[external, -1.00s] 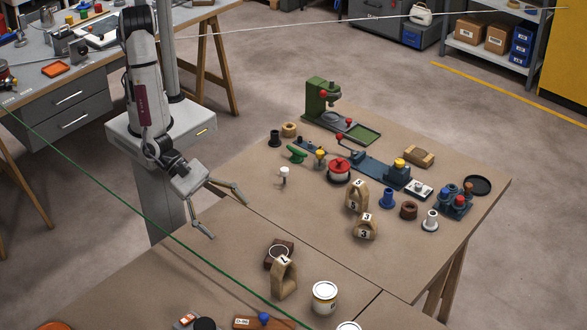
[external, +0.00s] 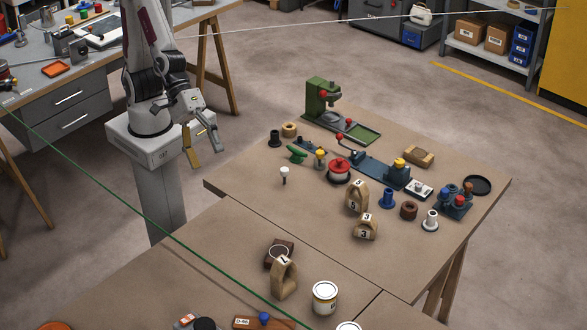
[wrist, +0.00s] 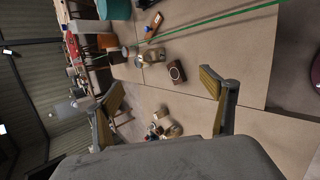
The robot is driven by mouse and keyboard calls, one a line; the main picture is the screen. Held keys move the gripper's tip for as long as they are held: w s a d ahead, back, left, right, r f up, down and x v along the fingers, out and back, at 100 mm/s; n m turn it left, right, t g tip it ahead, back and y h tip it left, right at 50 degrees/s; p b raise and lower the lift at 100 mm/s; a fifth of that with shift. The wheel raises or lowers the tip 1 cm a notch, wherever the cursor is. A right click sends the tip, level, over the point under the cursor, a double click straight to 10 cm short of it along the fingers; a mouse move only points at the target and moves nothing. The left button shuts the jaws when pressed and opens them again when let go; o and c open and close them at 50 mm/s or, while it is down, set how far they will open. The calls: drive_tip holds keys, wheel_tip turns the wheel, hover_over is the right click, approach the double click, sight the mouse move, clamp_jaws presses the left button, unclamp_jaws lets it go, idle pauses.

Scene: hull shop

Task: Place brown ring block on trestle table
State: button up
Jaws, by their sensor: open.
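A dark brown block with a pale ring on its top (external: 279,249) sits on the near brown tabletop (external: 225,245). It also shows in the wrist view (wrist: 176,71). A tan handled block marked 1 (external: 285,279) stands in front of it and partly hides it. My gripper (external: 206,155) is open and empty, close to my base and well to the upper left of the block. Its two fingers are spread wide in the wrist view (wrist: 160,85). The table at the right (external: 340,235) has a brown top and wooden trestle legs.
Tan weights marked 5 (external: 357,195) and 3 (external: 366,226), a brown ring (external: 408,210) and a green press (external: 325,100) stand on the right table. A white can (external: 325,297) stands near the block. A green line (external: 150,223) crosses the view.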

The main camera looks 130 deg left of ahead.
drive_tip(key=s+a+r+m+g+y, duration=0.1)
drive_tip(key=s+a+m, duration=0.3)
drive_tip(key=s+m, duration=0.2)
drive_tip(key=s+a+r+m+g+y, duration=0.1)
drive_tip(key=s+a+m, duration=0.4)
drive_tip(key=s, duration=0.6)
drive_tip(key=s+a+r+m+g, duration=0.1)
drive_tip(key=s+a+r+m, duration=0.1)
drive_tip(key=s+a+m, duration=0.3)
drive_tip(key=s+m, duration=0.1)
drive_tip(key=s, duration=0.2)
drive_tip(key=shift+s+a+m+g+y, duration=0.2)
drive_tip(key=shift+m+g+y, duration=0.1)
drive_tip(key=shift+m+y, duration=0.1)
